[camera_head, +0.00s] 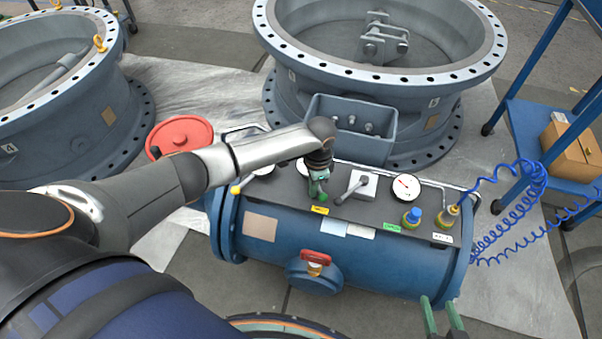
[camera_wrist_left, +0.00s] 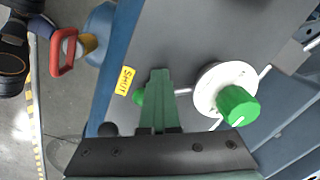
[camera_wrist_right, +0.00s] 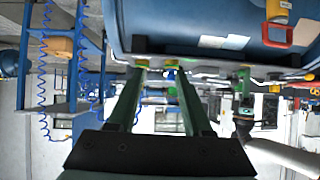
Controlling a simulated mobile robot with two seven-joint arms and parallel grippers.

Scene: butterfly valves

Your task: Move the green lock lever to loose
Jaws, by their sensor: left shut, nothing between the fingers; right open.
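In the left wrist view a lever with a green ball end (camera_wrist_left: 138,97) shows beside my left gripper (camera_wrist_left: 158,74). Its thin rod passes behind the fingers toward a round white plate, where a green knob (camera_wrist_left: 238,105) with a white mark sits. The fingers are shut with nothing between them; I cannot tell whether they touch the rod. In the head view my left gripper (camera_head: 318,192) is over the dark panel of the blue tank (camera_head: 280,233), hiding most of the lever. My right gripper (camera_head: 442,318) is open and empty in front of the tank's right end.
A grey lever on a square plate (camera_head: 358,186) and a gauge (camera_head: 405,187) stand right of my left gripper. A yellow label (camera_wrist_left: 125,80) lies near the green ball. A red-handled valve (camera_head: 316,257) is on the tank front. Large flanged valves (camera_head: 380,80) stand behind.

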